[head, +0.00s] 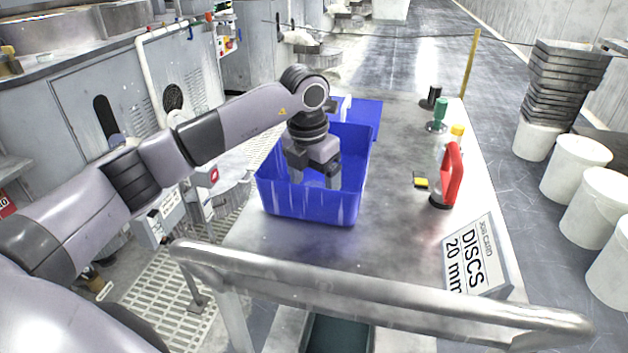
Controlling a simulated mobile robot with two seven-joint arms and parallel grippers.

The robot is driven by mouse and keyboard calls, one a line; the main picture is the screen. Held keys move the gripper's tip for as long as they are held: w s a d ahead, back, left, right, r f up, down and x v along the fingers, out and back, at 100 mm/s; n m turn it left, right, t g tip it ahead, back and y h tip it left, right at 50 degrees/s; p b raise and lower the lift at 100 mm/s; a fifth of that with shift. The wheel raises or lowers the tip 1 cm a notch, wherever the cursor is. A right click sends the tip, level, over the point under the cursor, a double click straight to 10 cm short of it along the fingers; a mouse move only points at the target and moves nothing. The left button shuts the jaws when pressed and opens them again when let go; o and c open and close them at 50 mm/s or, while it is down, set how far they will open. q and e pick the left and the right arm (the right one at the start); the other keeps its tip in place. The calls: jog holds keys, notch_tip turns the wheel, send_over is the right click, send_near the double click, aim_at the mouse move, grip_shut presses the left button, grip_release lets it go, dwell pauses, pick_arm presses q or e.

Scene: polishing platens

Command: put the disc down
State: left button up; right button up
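My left gripper (314,180) points down inside the blue crate (310,215) on the metal table. Its two fingers are apart, with a gap between them, and I see nothing clearly held there. No disc can be made out; the crate's front wall and the gripper hide part of the crate's floor. A job card (478,258) reading "DISCS 20 mm" stands at the table's front right. My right gripper is not in view.
A second blue container (366,115) sits behind the crate. A red-handled tool (451,175), a yellow-and-black block (421,181) and a green-topped item (440,112) stand right. A metal rail (380,297) crosses in front. The table middle (392,225) is clear.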

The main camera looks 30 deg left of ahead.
pick_arm(q)
notch_tip(320, 180, up, 12)
jog(key=s, duration=0.1)
jog(key=shift+s+p, duration=0.2)
jog(key=shift+p, duration=0.15)
jog(key=shift+a+f, duration=0.1)
